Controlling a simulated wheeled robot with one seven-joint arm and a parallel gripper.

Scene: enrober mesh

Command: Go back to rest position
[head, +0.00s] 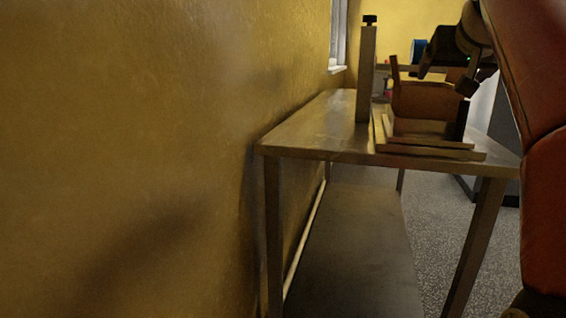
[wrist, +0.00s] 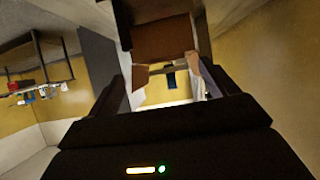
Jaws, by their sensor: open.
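My gripper (head: 432,62) is at the upper right of the head view, dark and partly cut off by my arm. It is above and close to a brown box-like fixture (head: 425,101) on a metal table (head: 310,128). In the wrist view my gripper's two dark fingers (wrist: 165,84) are spread apart, with no held object visible between them. Beyond them the brown fixture (wrist: 162,40) shows at the top centre. Whether a finger touches it I cannot tell.
A yellow wall (head: 130,130) runs along the left side. An upright post (head: 366,75) stands on the table beside the fixture. A lower shelf (head: 350,250) sits under the tabletop. In the wrist view a rack (wrist: 38,70) with small items is at the left.

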